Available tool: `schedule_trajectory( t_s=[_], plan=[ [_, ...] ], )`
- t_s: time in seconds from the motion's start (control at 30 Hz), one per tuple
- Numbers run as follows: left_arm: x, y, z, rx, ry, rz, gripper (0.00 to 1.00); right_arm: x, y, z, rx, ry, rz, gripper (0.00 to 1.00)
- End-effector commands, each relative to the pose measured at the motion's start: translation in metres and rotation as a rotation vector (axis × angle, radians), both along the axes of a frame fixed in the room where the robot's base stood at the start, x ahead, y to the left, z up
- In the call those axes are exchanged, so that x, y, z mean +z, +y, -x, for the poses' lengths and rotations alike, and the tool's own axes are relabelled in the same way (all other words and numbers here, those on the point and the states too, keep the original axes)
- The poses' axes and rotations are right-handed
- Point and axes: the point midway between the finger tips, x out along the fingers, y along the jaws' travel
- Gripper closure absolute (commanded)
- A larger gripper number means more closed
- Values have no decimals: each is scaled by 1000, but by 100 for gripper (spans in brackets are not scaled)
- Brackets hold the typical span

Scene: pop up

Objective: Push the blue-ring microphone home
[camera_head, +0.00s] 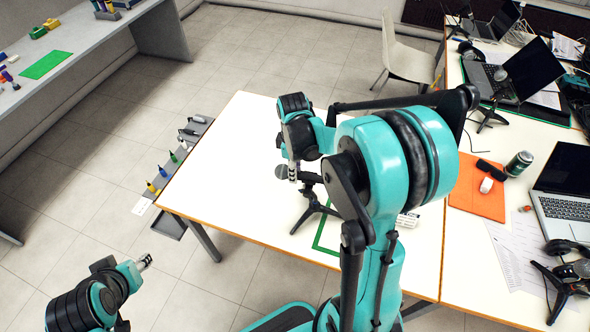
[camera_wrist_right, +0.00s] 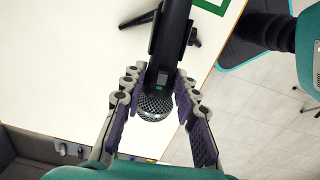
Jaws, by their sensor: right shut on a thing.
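A dark microphone with a grey mesh head (camera_head: 282,171) lies roughly level in a black tripod stand (camera_head: 314,208) on the white table. In the right wrist view the mesh head (camera_wrist_right: 155,104) is between the two fingers of my right gripper (camera_wrist_right: 160,110), with a small green mark on the body behind it. My right gripper (camera_head: 292,172) is shut on this microphone near its head. No blue ring can be made out on it. My left gripper (camera_head: 146,262) hangs apart at the lower left, off the table; its jaw state is unclear.
A grey rack (camera_head: 175,185) at the table's left edge holds several small items with coloured marks. A green outline (camera_head: 322,240) is on the table (camera_head: 235,170) beside the tripod. Laptops, an orange mat (camera_head: 478,200) and a can (camera_head: 519,163) crowd the right table.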

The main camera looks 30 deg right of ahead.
Motion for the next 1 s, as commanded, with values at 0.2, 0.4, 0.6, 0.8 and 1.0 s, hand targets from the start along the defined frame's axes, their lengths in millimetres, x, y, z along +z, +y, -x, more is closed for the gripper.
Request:
schedule_trajectory(
  t_s=[0.2, 0.4, 0.6, 0.8, 1.0],
  plan=[
    [-4, 0, 0, 0, 0, 0, 60, -4, 0, 0, 0, 0, 0, 100],
    [-3, 0, 0, 0, 0, 0, 60, -4, 0, 0, 0, 0, 0, 100],
    [-3, 0, 0, 0, 0, 0, 60, -4, 0, 0, 0, 0, 0, 47],
    [-3, 0, 0, 0, 0, 0, 60, -4, 0, 0, 0, 0, 0, 47],
    [-3, 0, 0, 0, 0, 0, 60, 6, 0, 0, 0, 0, 0, 47]
  ],
)
